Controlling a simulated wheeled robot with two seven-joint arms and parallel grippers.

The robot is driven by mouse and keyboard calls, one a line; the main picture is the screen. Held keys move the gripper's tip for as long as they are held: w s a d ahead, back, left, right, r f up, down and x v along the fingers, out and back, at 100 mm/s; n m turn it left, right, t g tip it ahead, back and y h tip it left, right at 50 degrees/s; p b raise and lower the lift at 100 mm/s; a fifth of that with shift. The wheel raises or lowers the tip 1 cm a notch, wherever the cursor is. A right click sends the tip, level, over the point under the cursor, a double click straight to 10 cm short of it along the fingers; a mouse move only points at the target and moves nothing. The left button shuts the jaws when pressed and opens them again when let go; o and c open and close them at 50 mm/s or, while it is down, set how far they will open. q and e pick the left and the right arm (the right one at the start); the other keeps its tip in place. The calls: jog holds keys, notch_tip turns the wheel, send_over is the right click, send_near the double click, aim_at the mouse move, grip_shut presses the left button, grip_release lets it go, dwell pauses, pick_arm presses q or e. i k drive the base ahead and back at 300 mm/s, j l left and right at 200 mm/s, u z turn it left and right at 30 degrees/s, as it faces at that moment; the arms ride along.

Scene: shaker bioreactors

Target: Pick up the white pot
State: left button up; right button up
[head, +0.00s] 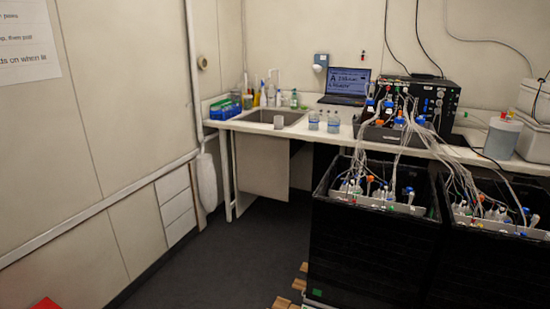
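Neither of my grippers is in view.
Two black bins (372,240) full of tubes and bottles stand before the white counter (330,136). A sink (268,117), laptop (346,85), black control unit (440,100), clear bottles (333,122) and white device (534,140) are there. The dark floor (225,265) at centre-left is clear.

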aim_at(278, 119)
jog(key=i+j+u, duration=0.2)
jog(key=i, duration=0.55)
jog(key=i+j+u, duration=0.25)
jog(key=i, duration=0.55)
jog(key=k+l, duration=0.05)
jog(key=l, duration=0.1)
